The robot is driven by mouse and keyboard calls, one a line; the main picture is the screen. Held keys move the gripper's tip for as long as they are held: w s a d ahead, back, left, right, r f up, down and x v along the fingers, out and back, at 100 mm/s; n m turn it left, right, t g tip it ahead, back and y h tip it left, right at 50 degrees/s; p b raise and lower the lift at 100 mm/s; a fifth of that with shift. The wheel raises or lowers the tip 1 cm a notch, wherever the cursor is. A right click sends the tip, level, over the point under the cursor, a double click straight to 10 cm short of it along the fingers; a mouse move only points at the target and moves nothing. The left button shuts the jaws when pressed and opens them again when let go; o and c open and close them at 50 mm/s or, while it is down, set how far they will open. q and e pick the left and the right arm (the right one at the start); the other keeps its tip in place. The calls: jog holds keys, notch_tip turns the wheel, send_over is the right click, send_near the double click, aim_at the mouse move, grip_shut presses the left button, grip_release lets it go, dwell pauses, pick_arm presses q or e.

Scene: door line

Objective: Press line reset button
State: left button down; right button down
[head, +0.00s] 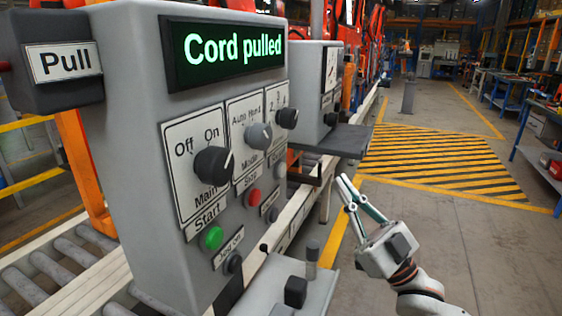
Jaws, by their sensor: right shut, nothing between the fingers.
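A grey control panel (130,130) stands at the left, its display (228,50) reading "Cord pulled". Low on its face are a green Start button (212,238), a red button (253,196) and dark buttons (234,262) and (272,214) with small labels. I cannot read a reset label on any of them. My right gripper (346,181) is shut and empty, right of the panel and apart from it, fingers pointing up and left. My left gripper is not in view.
Black and grey knobs (213,166) sit above the buttons. A box marked Pull (62,62) is at the upper left. A lower shelf (290,290) with a dark block and a grey post juts out below the panel.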

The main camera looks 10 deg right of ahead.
aim_at(285, 165)
jog(key=w+a, duration=0.4)
jog(key=a, duration=0.3)
jog(key=shift+w+a+r+b, duration=0.15)
jog(key=shift+w+r+b, duration=0.05)
jog(key=shift+w+b, duration=0.2)
dwell(0.4)
dwell(1.3)
jog(key=shift+w+a, duration=0.2)
jog(key=shift+a, duration=0.15)
jog(key=shift+w+a, duration=0.35)
jog(key=shift+a, duration=0.15)
dwell(1.0)
dwell(0.3)
jog(key=shift+s+d+p, duration=0.45)
jog(key=shift+s+d, duration=0.1)
jog(key=shift+d, duration=0.3)
